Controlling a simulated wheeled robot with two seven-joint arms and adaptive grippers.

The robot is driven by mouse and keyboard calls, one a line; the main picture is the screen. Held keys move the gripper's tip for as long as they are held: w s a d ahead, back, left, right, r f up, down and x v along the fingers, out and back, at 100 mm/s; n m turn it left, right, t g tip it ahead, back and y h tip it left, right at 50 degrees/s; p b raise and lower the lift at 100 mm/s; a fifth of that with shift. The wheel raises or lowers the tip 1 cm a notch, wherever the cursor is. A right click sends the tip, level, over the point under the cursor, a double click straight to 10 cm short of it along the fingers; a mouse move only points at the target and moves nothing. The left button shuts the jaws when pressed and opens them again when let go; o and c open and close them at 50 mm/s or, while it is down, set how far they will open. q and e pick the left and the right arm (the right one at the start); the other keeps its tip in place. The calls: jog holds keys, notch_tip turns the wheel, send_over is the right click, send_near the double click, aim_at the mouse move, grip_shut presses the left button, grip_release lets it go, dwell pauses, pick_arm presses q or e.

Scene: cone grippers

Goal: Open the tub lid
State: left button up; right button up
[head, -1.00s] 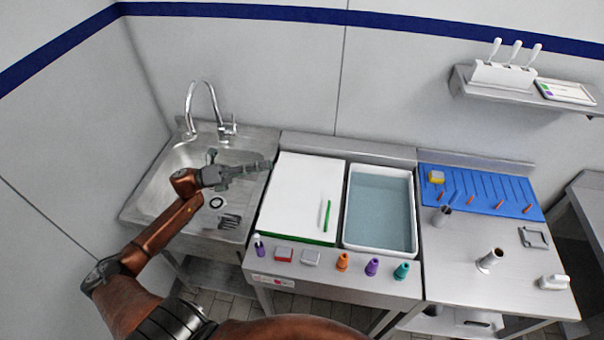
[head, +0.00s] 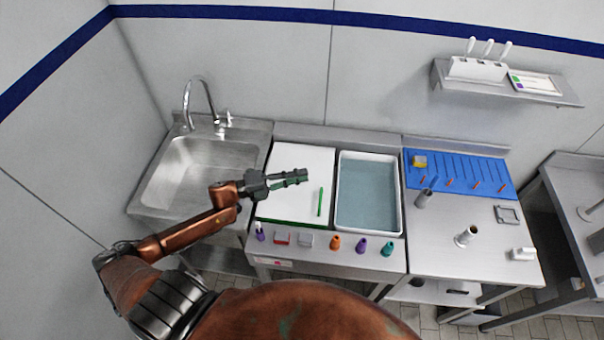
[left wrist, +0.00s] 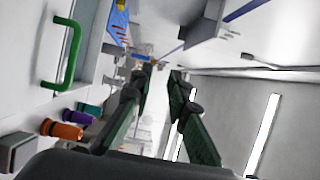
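The tub lid looks like a flat white panel (head: 292,207) with a green front edge, lying left of the open water basin. A green bar handle (head: 320,202) stands on its right part; it also shows as an arch at the upper left of the left wrist view (left wrist: 70,55). My left gripper (head: 306,174) is over the lid, up and left of the handle in the head view, and not touching the handle. In the left wrist view its two fingers (left wrist: 158,75) are apart with nothing between them. My right gripper is not in view.
A white basin of water (head: 368,195) stands right of the lid. Orange (head: 335,243), purple (head: 361,246) and teal (head: 387,249) cones line the front edge. The steel sink (head: 200,170) is at left. A blue ribbed mat (head: 455,172) lies on the right table.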

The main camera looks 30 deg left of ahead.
pick_arm(q)
jog(key=shift+w+d, duration=0.4)
jog(key=shift+w, duration=0.05)
grip_shut()
dwell(0.5)
